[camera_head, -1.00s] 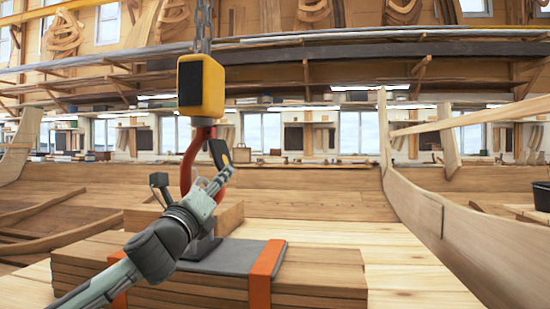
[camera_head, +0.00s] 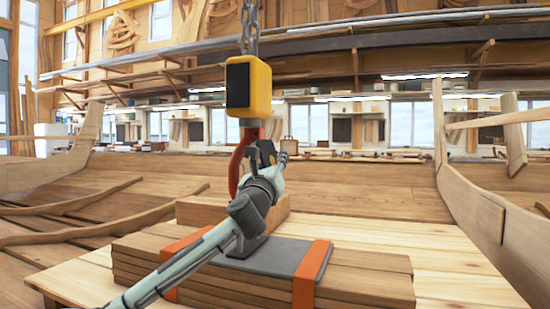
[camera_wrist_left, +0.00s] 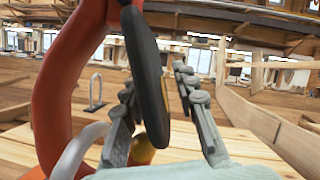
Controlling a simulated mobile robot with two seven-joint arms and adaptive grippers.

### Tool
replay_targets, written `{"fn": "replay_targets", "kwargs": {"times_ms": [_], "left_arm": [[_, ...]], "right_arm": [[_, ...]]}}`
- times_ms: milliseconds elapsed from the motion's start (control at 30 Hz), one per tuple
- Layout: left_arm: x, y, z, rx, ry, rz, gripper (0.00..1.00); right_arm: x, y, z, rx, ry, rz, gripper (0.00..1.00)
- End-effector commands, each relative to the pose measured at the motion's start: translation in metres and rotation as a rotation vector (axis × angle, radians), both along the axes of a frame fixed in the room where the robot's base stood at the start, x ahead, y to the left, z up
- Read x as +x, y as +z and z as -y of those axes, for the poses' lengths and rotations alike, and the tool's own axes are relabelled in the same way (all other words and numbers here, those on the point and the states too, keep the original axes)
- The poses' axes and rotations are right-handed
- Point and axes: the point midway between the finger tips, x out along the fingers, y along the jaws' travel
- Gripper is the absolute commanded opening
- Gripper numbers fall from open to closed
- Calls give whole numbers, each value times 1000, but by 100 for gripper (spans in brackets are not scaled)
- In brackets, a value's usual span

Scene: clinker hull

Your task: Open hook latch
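A red crane hook (camera_head: 237,170) hangs under a yellow block (camera_head: 259,90). Its dark latch (camera_head: 266,150) is on the hook's right side. In the left wrist view the hook (camera_wrist_left: 58,85) curves down the left and the dark latch (camera_wrist_left: 150,80) slants through the middle. My left gripper (camera_wrist_left: 160,98) is open, one finger on each side of the latch. I cannot tell whether either finger touches it. In the head view the left gripper (camera_head: 277,165) is at the hook's right and partly covers the latch. My right gripper is not in view.
A chain (camera_head: 249,30) holds the block. Below is a strapped plank stack (camera_head: 360,283) with a grey plate (camera_head: 283,256) on top. The wrist view shows a metal loop (camera_wrist_left: 95,88) farther off and a grey curved piece (camera_wrist_left: 72,150) close by. Hull planking (camera_head: 480,225) rises at right.

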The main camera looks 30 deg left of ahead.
Motion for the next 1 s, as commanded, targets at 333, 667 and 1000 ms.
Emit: {"fn": "replay_targets", "kwargs": {"times_ms": [333,667,1000], "left_arm": [[1,0,0,0,-1,0,17],[1,0,0,0,-1,0,0],[-1,1,-1,-8,-1,2,0]], "right_arm": [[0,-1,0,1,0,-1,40],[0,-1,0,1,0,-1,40],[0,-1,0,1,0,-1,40]]}}
